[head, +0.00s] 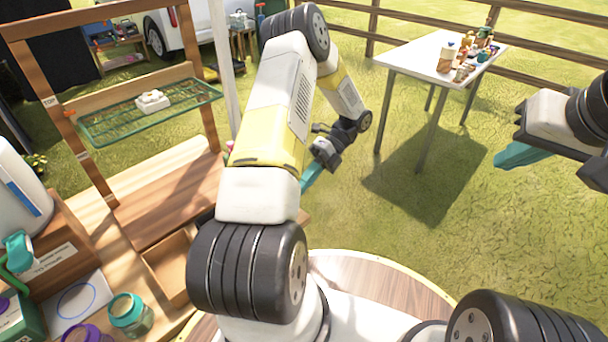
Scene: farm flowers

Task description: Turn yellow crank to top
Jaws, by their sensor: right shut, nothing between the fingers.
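I cannot make out a yellow crank in the head view. A wooden frame (92,160) stands at the left, with a small label reading TOP on its left post. A green wire rack (185,101) sits level across this frame and carries a small white object (152,101). My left arm crosses the middle and hides what lies behind it, including part of the frame's right side. My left gripper (306,182) has teal fingers, partly hidden by the arm; its opening is unclear. My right gripper (500,160) is shut and empty over the grass at the right, far from the frame.
A white table (410,59) with bottles and jars stands at the back right. A wooden bench (150,190) fills the left, with a teal-lidded jar (130,313) and a white container (18,200). A rail fence (540,50) runs behind. Grass between is clear.

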